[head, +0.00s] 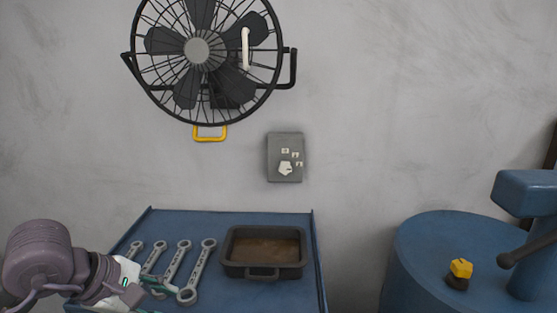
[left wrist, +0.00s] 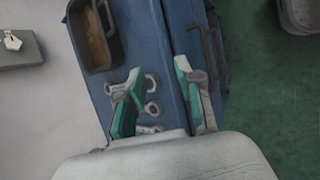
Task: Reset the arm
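My left arm comes in at the lower left of the head view, with its gripper (head: 150,284) over the left front part of the blue cart top (head: 225,222). In the left wrist view the two teal-padded fingers of this gripper (left wrist: 155,88) stand well apart with nothing between them. Several grey wrenches (head: 176,262) lie on the cart under and beyond the gripper; some of them (left wrist: 151,108) show beside one finger in the left wrist view. Whether the fingers touch a wrench cannot be told. My right arm and gripper are not in view.
A dark tray (head: 263,271) sits on the cart, right of the wrenches. A black fan (head: 197,50) and a grey switch box (head: 285,171) are on the wall. A blue round machine (head: 425,250) with a yellow knob (head: 461,268) stands at right, across a gap.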

